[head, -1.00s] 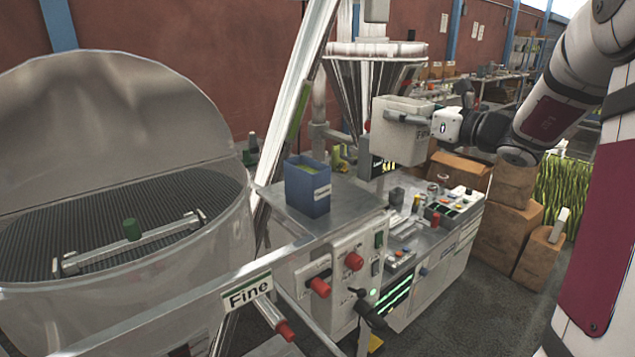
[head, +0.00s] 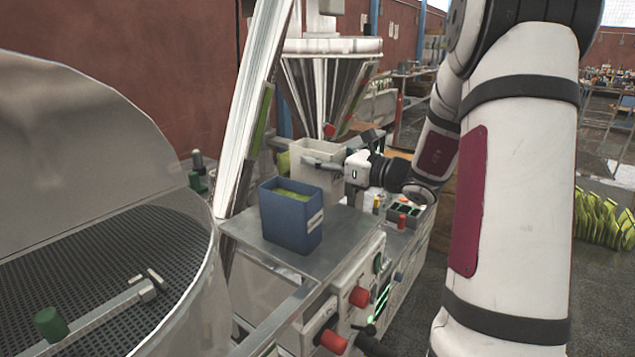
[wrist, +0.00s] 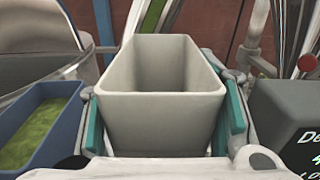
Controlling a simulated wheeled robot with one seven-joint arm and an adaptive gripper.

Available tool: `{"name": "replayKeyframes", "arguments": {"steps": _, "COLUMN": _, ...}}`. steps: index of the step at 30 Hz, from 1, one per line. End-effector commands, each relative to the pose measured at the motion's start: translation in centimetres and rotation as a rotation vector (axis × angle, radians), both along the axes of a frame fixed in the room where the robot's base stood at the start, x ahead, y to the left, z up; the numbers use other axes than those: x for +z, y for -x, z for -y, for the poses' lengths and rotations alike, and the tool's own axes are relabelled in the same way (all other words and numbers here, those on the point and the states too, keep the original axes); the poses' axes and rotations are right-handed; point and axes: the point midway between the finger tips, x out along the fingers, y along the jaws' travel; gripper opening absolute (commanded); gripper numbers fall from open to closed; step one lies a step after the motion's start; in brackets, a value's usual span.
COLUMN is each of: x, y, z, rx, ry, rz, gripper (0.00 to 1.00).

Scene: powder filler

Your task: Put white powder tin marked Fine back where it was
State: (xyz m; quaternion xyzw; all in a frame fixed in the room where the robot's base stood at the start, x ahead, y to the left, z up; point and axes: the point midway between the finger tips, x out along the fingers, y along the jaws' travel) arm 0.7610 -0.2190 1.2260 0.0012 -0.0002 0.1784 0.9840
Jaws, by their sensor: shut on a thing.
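The white powder tin (head: 313,168) is upright, behind and to the right of the blue tin in the head view. Its open top and empty-looking inside show in the wrist view (wrist: 160,110). My gripper (head: 335,165) is shut on the white tin, with its teal finger pads (wrist: 235,120) on both sides of it. The tin's marking is not readable now. I cannot tell whether its base touches a surface.
A blue tin (head: 290,222) of green powder stands on the metal table (head: 345,235), left of my gripper; it also shows in the wrist view (wrist: 40,125). A large steel funnel (head: 325,85) rises behind. A round bin with grating (head: 100,245) fills the left. A dark display (wrist: 290,125) is close on the right.

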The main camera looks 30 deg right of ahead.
Motion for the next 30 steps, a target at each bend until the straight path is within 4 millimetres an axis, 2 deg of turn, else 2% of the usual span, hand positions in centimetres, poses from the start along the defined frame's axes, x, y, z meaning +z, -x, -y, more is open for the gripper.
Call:
{"name": "replayKeyframes", "arguments": {"steps": 8, "x": -2.3, "y": 0.0, "z": 0.0, "rx": 0.001, "ry": -0.002, "rz": 0.000, "gripper": 0.11}}
{"name": "replayKeyframes", "arguments": {"steps": 13, "x": -4.6, "y": 0.0, "z": 0.0, "rx": 0.000, "ry": -0.003, "rz": -0.001, "gripper": 0.11}}
{"name": "replayKeyframes", "arguments": {"steps": 25, "x": -5.2, "y": -0.1, "z": 0.0, "rx": 0.000, "ry": 0.002, "rz": 0.002, "gripper": 0.11}}
{"name": "replayKeyframes", "arguments": {"steps": 26, "x": -5.2, "y": 0.0, "z": 0.0, "rx": 0.001, "ry": 0.002, "rz": 0.002, "gripper": 0.59}}
{"name": "replayKeyframes", "arguments": {"steps": 28, "x": -5.1, "y": 0.0, "z": 0.0, "rx": 0.001, "ry": 0.002, "rz": 0.002, "gripper": 0.75}}
{"name": "replayKeyframes", "arguments": {"steps": 30, "x": -5.1, "y": 0.0, "z": 0.0, "rx": 0.001, "ry": 0.002, "rz": 0.002, "gripper": 0.78}}
